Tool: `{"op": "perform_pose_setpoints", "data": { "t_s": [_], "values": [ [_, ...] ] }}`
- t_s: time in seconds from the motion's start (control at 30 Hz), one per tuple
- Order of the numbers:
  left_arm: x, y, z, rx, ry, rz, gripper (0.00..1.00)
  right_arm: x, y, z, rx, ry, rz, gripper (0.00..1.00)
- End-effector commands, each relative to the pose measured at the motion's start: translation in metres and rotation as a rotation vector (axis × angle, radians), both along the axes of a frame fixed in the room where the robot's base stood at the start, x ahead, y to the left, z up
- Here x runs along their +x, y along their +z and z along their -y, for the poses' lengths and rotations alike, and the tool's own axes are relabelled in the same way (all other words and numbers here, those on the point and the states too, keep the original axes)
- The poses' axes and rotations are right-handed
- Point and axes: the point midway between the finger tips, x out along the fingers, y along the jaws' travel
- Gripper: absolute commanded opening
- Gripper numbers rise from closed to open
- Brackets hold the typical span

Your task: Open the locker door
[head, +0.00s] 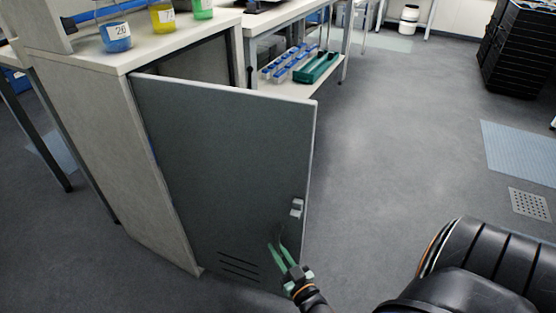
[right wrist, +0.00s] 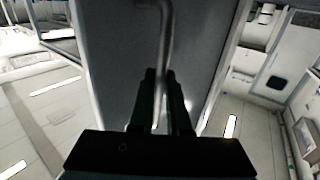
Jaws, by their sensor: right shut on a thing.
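The grey locker door (head: 220,150) stands swung out from the pale locker body (head: 100,130), with a dark gap behind its top edge. A small light metal fitting (head: 297,207) sits near the door's free right edge. My right gripper (head: 280,250) is at the lower right of the door's face. In the right wrist view its dark fingers (right wrist: 160,95) are shut on a thin bent metal handle (right wrist: 167,40) in front of the grey door panel. My left gripper is not in view.
Beakers with coloured liquid, such as the blue one (head: 116,37), stand on the locker's top. A bench shelf behind holds a green rack (head: 317,67) and blue racks. The floor (head: 400,150) right of the door is clear. Black stacked crates (head: 515,50) stand at the far right.

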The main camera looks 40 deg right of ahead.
Motion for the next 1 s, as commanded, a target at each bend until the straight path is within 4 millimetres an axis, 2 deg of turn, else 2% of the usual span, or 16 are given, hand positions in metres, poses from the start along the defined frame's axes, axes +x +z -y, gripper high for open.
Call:
{"op": "perform_pose_setpoints", "data": {
  "t_s": [0.43, 0.47, 0.7, 1.0],
  "values": [
    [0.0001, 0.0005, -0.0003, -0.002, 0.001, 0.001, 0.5, 0.0017, 0.0012, -0.0013, -0.001, 0.003, 0.003, 0.0],
    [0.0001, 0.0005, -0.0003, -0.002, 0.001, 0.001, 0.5, 0.0017, 0.0012, -0.0013, -0.001, 0.002, 0.003, 0.18],
    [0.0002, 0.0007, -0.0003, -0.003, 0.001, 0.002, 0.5, 0.0007, 0.0006, -0.0004, 0.0, 0.0, 0.002, 0.45],
    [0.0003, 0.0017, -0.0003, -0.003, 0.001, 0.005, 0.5, 0.0002, 0.0002, 0.0001, 0.0, 0.0, 0.001, 0.45]
  ]
}}
